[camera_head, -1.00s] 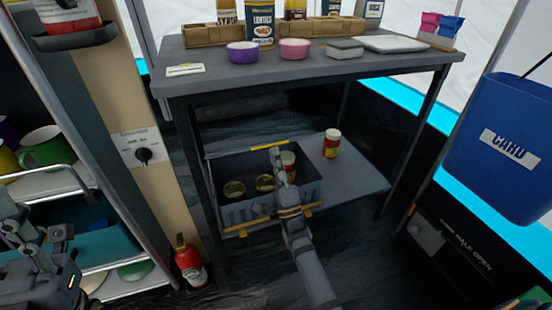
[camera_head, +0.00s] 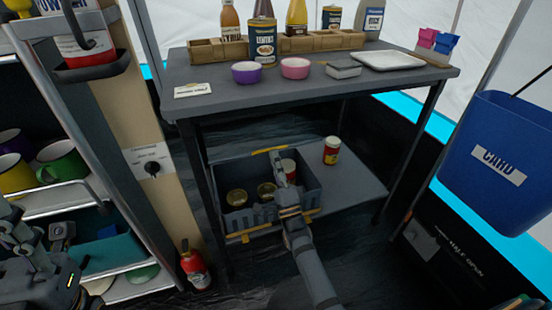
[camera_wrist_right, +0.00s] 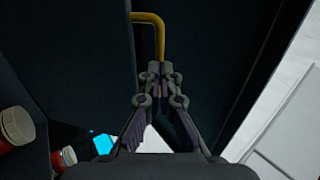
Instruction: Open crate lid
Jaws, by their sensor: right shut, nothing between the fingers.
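The grey crate (camera_head: 236,220) stands on the lower shelf, with its inside and several cans in it visible from above. A yellow bar (camera_head: 268,150) runs along its far upper edge and another yellow strip (camera_head: 255,230) along its front. I cannot tell whether the raised far panel is the lid. My right gripper (camera_head: 280,168) reaches over the crate, shut and empty. In the right wrist view its fingertips (camera_wrist_right: 160,68) are close below a bent yellow handle (camera_wrist_right: 150,22) on a dark panel; contact is unclear. My left gripper (camera_head: 62,232) is at the left edge, its fingers unclear.
The tabletop (camera_head: 230,98) above holds bowls, bottles and a tray.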

